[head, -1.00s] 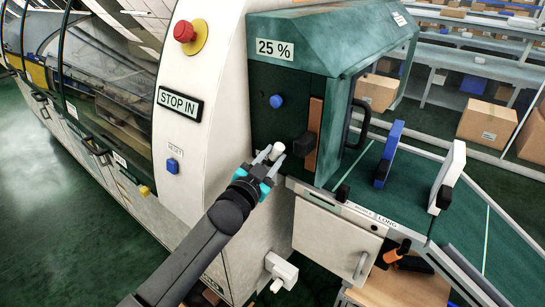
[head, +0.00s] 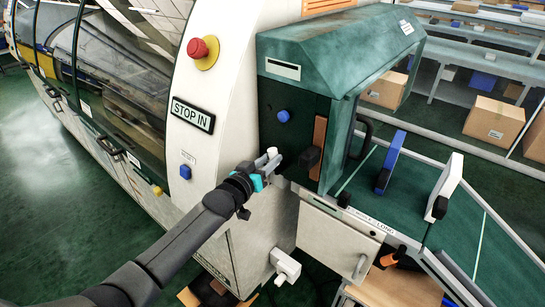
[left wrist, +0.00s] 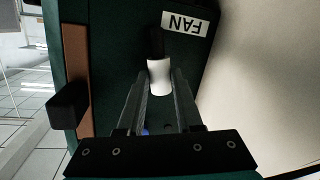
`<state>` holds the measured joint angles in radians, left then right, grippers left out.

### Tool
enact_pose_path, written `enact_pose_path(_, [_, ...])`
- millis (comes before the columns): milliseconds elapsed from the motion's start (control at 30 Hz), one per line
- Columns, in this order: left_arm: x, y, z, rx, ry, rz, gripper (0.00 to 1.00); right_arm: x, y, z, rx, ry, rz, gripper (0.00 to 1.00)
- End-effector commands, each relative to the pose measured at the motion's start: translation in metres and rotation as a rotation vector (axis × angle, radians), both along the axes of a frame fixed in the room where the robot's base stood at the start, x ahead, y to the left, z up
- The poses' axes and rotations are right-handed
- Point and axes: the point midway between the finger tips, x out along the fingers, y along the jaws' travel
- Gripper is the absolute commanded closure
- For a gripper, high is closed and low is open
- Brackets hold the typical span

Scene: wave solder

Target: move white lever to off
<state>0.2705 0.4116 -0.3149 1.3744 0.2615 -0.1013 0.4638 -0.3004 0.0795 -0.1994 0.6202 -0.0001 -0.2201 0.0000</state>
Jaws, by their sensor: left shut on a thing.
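The white lever (head: 272,153) sticks out of the dark green panel of the machine, low on its left side. In the left wrist view its white knob (left wrist: 160,77) sits on a black stem beside a label reading FAN. My left gripper (head: 264,162) is shut on the knob, with one finger on each side in the left wrist view (left wrist: 160,92). The fingers hide part of the lever in the head view. My right gripper is not in view.
Right of the lever are a black knob (head: 309,157) on a brown strip and the black door handle (head: 362,137). A blue button (head: 283,116) is above. A white cabinet door (head: 335,238) is below.

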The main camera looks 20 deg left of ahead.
Motion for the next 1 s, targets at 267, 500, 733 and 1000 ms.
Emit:
enact_pose_path(267, [0.0024,0.0067,-0.0016,-0.127,0.046,0.000,1.00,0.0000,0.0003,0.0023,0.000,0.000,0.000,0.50])
enact_pose_path(500, [0.0031,0.0089,-0.0028,-0.173,0.062,0.001,1.00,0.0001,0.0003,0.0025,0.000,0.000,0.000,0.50])
enact_pose_path(733, [0.0031,0.0089,-0.0031,-0.181,0.065,0.001,1.00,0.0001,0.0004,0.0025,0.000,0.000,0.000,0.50])
enact_pose_path(1000, [0.0031,0.0088,-0.0032,-0.180,0.065,0.001,0.57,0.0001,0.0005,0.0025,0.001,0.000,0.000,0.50])
